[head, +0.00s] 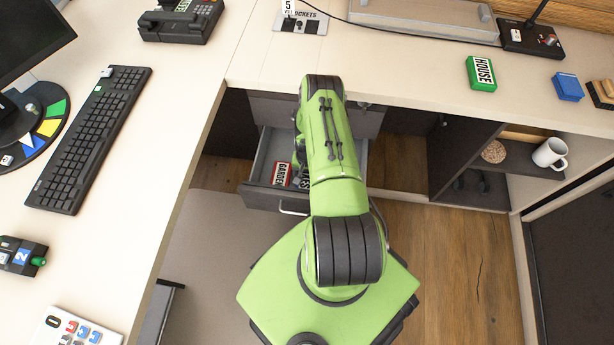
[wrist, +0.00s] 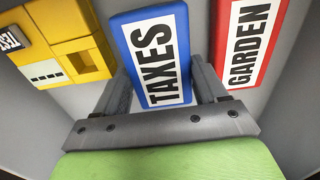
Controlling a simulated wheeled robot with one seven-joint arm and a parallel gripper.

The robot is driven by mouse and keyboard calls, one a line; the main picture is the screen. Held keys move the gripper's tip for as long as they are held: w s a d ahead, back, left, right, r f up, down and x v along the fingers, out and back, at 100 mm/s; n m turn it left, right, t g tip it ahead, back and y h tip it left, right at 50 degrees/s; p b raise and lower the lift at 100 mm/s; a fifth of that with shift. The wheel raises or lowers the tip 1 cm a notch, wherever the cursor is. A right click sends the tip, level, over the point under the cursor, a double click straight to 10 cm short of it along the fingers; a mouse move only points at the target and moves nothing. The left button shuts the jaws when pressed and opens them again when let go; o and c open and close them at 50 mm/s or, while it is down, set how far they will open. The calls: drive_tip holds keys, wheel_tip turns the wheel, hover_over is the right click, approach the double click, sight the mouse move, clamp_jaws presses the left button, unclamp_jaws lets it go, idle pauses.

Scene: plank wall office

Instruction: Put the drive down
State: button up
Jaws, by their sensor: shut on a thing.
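The drive is a blue block with a white TAXES label (wrist: 158,50). In the wrist view it stands between the two grey fingers of my gripper (wrist: 161,72), which is shut on it. My gripper and the drive are down in or just over an open grey drawer (head: 268,199). In the head view my green arm hides the gripper and most of the drive. A red drive labelled GARDEN (head: 281,174) lies in the drawer; it also shows in the wrist view (wrist: 246,40), right of the blue one. I cannot tell whether the blue drive touches the drawer floor.
A yellow device (wrist: 75,45) with a TEST label is left of the blue drive in the wrist view. On the desk are a green HOUSE block (head: 481,74), a blue block (head: 568,87) and a keyboard (head: 88,138). A white mug (head: 550,153) stands on a shelf at right.

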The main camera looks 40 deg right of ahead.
drive_tip(key=shift+f, duration=0.7)
drive_tip(key=shift+r, duration=0.15)
drive_tip(key=o, duration=1)
